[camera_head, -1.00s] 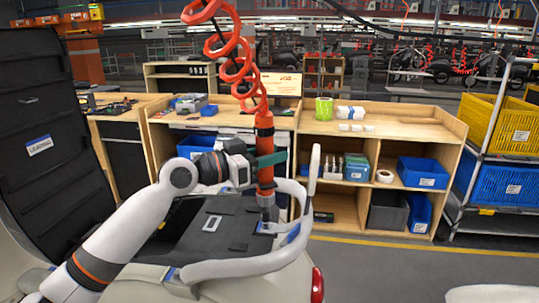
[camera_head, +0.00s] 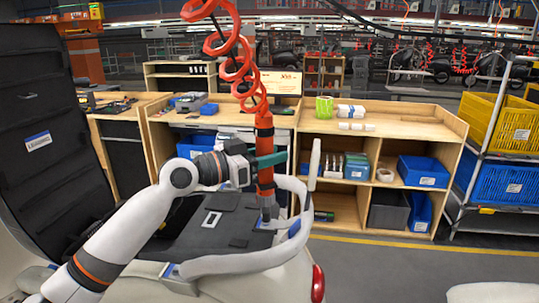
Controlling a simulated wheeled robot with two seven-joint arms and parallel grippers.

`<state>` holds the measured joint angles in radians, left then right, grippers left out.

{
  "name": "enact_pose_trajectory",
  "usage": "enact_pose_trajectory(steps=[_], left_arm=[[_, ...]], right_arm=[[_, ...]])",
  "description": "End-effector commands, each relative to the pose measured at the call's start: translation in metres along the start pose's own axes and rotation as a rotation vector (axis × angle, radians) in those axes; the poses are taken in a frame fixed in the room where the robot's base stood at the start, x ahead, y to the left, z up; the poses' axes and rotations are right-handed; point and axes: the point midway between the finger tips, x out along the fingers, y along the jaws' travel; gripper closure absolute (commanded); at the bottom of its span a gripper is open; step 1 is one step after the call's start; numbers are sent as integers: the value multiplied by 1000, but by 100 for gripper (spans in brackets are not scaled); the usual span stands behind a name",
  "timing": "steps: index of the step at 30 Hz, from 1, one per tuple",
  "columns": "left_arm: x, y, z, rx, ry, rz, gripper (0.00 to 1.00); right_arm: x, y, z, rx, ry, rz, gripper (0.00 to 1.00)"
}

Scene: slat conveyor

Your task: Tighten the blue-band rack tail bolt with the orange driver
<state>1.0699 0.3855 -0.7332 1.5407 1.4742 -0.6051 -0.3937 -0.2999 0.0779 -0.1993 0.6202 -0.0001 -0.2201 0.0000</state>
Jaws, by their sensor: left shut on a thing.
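The orange driver (camera_head: 264,180) hangs upright from a coiled red hose. My left gripper (camera_head: 266,159), with green fingers, is shut around the driver's body. The driver's grey tip (camera_head: 269,206) points down at a blue-marked spot on the scooter's rear, inside the white tubular rack (camera_head: 245,264). A blue band (camera_head: 294,228) shows on the rack's right side. The tail bolt is not distinguishable; the driver's tip covers that area, and I cannot tell whether it touches. My right gripper is not in view.
The scooter's raised black seat (camera_head: 45,130) stands at the left. Behind is a wooden workbench (camera_head: 400,122) with blue bins (camera_head: 423,172) on its shelves. A cart with yellow and blue crates (camera_head: 500,120) stands at the right.

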Motion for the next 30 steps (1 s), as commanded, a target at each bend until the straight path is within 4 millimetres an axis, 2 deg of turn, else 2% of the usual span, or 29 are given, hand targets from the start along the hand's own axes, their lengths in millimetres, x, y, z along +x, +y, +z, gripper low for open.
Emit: enact_pose_trajectory(steps=[30], left_arm=[[0, 1, -9, -2, 1, 1, 100]], right_arm=[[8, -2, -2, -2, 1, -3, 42]])
